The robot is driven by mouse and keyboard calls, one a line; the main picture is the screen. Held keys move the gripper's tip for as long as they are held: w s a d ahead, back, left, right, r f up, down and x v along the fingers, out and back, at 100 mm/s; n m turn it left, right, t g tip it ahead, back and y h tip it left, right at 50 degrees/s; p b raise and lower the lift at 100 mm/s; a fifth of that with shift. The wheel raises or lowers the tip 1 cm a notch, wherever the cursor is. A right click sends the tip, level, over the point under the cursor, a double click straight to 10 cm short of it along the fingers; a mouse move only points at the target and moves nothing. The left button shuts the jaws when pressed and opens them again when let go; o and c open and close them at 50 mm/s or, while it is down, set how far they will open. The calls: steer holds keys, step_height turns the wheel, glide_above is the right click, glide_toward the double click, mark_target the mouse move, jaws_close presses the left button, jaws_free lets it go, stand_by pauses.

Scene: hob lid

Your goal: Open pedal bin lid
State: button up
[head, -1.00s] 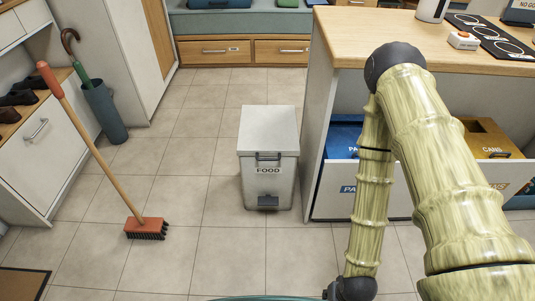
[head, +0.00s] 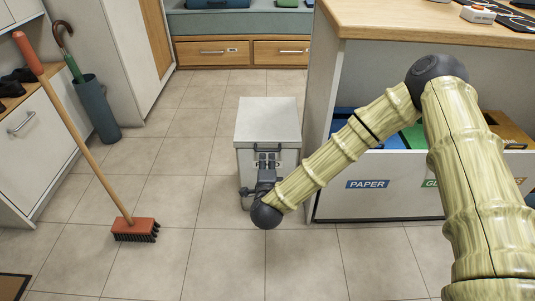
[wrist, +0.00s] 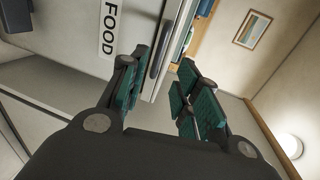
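The pedal bin is a pale grey box labelled FOOD; its flat lid (head: 267,117) is down in the head view. A dark bar handle (head: 285,149) runs along the lid's front edge. My gripper (head: 267,158) is at the bin's front, just below the handle, and covers part of the label and the foot pedal area. In the wrist view, my gripper (wrist: 165,90) is open with teal-padded fingers spread. The dark handle (wrist: 160,50) shows beyond and between them; I cannot tell whether they touch it. The FOOD label (wrist: 108,28) is at upper left.
A counter (head: 430,30) with a pull-out of sorting bins marked PAPER (head: 367,184) stands right of the bin. A broom (head: 90,145) leans at the left, near an umbrella stand (head: 98,108). Tiled floor (head: 190,215) is clear between broom and bin.

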mark_target(267, 151)
steer(key=b+x, duration=0.2)
steer(key=x, duration=0.7)
steer(key=shift+w+f+b, duration=0.1)
steer(key=shift+w+b, duration=0.05)
steer(key=shift+b, duration=0.25)
jaws_close()
